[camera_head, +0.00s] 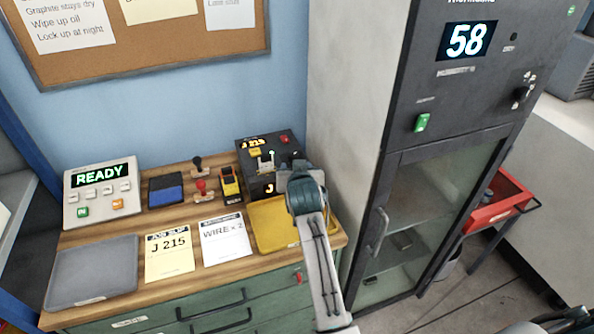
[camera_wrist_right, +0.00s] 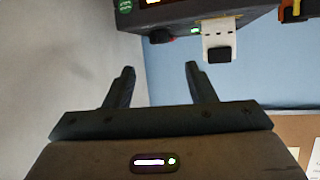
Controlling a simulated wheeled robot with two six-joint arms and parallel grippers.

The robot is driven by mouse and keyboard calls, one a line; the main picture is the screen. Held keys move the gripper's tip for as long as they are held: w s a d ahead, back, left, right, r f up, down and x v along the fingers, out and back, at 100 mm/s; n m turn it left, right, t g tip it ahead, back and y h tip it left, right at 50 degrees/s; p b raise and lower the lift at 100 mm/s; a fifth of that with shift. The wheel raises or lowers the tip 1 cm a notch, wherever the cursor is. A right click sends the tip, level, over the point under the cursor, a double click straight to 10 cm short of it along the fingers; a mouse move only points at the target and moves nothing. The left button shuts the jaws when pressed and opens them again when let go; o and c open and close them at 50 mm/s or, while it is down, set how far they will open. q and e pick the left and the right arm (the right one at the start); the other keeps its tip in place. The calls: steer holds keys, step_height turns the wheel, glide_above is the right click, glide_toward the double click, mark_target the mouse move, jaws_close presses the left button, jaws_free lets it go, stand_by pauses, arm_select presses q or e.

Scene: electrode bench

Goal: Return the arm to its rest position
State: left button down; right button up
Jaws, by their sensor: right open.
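My right arm reaches over the front of the wooden bench (camera_head: 215,265) in the head view, with its wrist above the yellow tray (camera_head: 268,225) and close to the black device (camera_head: 246,155). The right gripper (camera_wrist_right: 160,80) shows in the right wrist view with its two fingers apart and nothing between them. The black device (camera_wrist_right: 185,12) is past the fingertips there, with a white part (camera_wrist_right: 219,42) on its face beside a green light. In the head view the right fingers are hidden behind the wrist. My left gripper is not in view.
The tall grey cabinet (camera_head: 345,110), reading 58, stands close to the right of the arm. On the bench are a READY panel (camera_head: 102,195), a grey tray (camera_head: 92,270), stamps, a job slip (camera_head: 169,257) and a wire card (camera_head: 227,240). A red bin (camera_head: 497,205) is farther right.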

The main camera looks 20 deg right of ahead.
stand_by(0.4)
